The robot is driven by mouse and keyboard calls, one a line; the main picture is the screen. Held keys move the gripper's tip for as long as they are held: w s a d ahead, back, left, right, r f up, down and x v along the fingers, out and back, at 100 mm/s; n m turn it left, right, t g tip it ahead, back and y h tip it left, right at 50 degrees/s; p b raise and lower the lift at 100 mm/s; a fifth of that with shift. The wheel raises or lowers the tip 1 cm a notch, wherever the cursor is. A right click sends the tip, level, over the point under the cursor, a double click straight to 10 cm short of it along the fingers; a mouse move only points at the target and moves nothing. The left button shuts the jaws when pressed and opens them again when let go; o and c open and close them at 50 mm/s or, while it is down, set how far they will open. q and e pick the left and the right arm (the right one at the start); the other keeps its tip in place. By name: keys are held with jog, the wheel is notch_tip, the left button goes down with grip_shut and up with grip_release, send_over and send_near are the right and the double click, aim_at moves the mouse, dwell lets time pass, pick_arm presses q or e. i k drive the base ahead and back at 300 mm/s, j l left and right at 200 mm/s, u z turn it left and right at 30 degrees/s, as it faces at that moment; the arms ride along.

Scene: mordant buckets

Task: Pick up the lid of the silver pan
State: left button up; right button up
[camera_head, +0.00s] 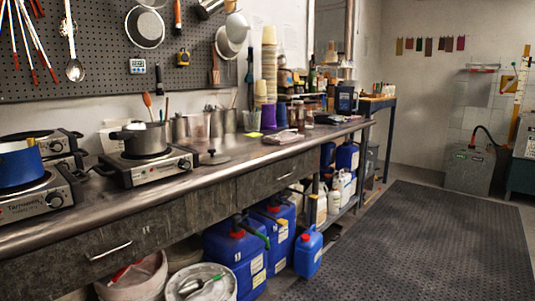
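A silver pan (144,138) stands on a hot plate (150,168) on the metal counter. A spoon with an orange-brown head shows upright at the pan, but I cannot tell if it is in it or behind it. Neither of my grippers is in view.
A blue pot (21,165) sits on another hot plate (50,201) at the left. The counter front near the lid is clear. Blue jugs (236,255) and buckets (201,284) stand below; a dark mat (430,245) covers open floor at right.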

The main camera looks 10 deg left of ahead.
aim_at(212, 158)
jog(key=i+l+z, duration=0.3)
jog(key=i+z, duration=0.15)
jog(key=i, duration=0.2)
jog(key=i+z, duration=0.45)
jog(key=i, duration=0.2)
